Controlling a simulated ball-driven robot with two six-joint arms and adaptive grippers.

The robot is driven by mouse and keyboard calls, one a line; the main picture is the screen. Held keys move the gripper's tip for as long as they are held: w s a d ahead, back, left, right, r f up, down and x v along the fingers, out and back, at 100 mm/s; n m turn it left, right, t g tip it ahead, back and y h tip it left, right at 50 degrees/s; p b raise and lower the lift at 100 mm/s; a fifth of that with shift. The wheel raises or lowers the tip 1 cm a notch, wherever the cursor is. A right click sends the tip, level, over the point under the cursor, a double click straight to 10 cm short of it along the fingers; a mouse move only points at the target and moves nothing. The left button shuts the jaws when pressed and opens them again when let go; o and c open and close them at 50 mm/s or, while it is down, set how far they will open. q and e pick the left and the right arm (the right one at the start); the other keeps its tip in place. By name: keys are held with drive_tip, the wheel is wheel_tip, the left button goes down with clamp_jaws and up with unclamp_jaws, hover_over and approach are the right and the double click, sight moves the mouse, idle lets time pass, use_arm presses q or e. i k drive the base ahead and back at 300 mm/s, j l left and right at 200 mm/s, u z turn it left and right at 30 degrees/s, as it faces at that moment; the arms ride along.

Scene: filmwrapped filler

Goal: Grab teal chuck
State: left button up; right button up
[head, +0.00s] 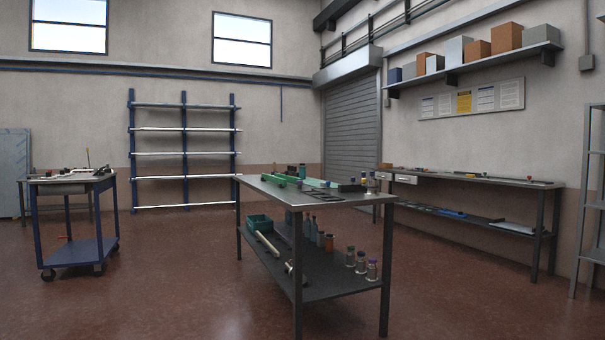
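A small dark teal item (302,171) stands near the back edge of the top of the central workbench (330,199). It may be the teal chuck, but it is too small to tell. Beside it is another small dark item with an orange part. A green long item (284,178) lies in front of them on the bench top. Neither of my grippers shows in the head view.
The bench's lower shelf holds a teal bin (259,222) and several bottles (372,270). A blue cart (76,250) stands left, a long wall bench (470,177) right. Open red floor (180,285) lies between the cart and workbench.

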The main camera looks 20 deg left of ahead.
sight(301, 169)
drive_tip(key=i+j+u, duration=0.7)
drive_tip(key=i, duration=0.25)
drive_tip(key=i+j+u, duration=0.35)
drive_tip(key=i, duration=0.15)
drive_tip(key=i+u, duration=0.4)
drive_tip(key=i, duration=2)
drive_tip(key=i+j+z, duration=0.1)
drive_tip(key=i, duration=0.85)
drive_tip(key=i+j, duration=0.1)
drive_tip(key=i, duration=0.8)
drive_tip(key=i+j, duration=0.1)
drive_tip(key=i, duration=0.85)
drive_tip(key=l+z, duration=0.05)
